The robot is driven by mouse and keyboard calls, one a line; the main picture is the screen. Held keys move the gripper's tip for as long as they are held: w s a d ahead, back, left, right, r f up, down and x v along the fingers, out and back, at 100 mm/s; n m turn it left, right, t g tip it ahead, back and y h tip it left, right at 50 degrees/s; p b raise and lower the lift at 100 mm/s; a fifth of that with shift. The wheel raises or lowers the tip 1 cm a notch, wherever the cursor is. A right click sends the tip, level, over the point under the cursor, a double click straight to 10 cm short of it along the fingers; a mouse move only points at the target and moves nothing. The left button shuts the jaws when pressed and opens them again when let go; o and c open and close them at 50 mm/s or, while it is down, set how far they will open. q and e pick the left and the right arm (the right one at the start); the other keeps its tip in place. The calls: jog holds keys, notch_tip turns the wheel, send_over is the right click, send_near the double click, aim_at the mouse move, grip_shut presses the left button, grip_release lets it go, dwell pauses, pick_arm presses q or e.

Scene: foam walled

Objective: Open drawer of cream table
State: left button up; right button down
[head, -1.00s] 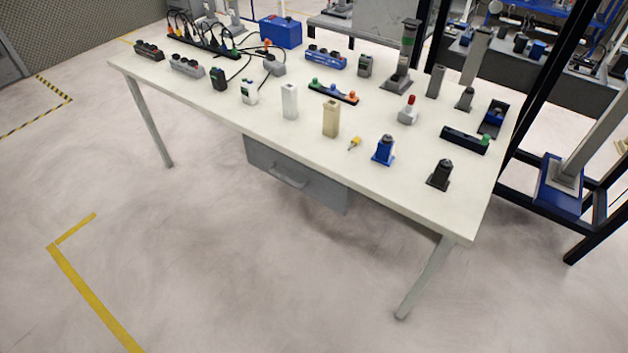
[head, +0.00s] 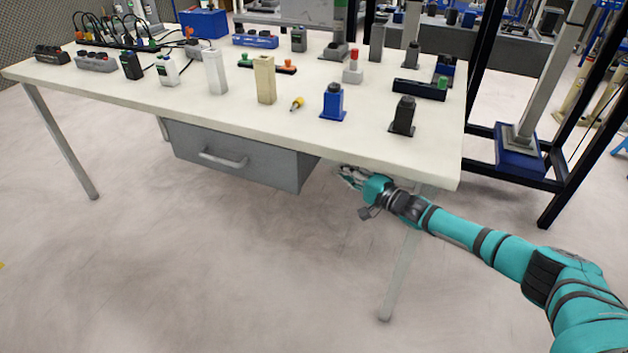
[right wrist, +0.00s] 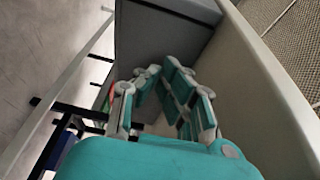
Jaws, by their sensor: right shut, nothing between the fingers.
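The cream table (head: 130,92) stands across the head view, with a grey drawer (head: 270,166) hung under its front edge. The drawer looks shut, and its bar handle (head: 223,160) is on the front face. My right gripper (head: 345,174) is at the table's front edge, to the right of the drawer and apart from the handle. It is shut and empty. In the right wrist view, its fingers (right wrist: 160,70) point toward a grey face (right wrist: 160,40), likely the drawer's side, beside the pale tabletop edge (right wrist: 265,75). The handle is not visible there. My left gripper is out of view.
Several small devices stand on the tabletop, including a blue one (head: 333,102) and a black one (head: 403,116) near the front edge. A table leg (head: 400,270) stands below my right forearm. A black frame (head: 560,170) is at right. Floor before the drawer is clear.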

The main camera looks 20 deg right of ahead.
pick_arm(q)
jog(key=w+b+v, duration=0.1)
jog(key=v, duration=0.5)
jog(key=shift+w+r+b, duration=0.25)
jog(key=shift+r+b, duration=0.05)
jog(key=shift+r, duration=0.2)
pick_arm(e)
jog(key=w+a, duration=0.5)
jog(key=a, duration=0.2)
jog(key=shift+w+a, duration=0.25)
jog(key=shift+a, duration=0.1)
jog(key=shift+r, duration=0.1)
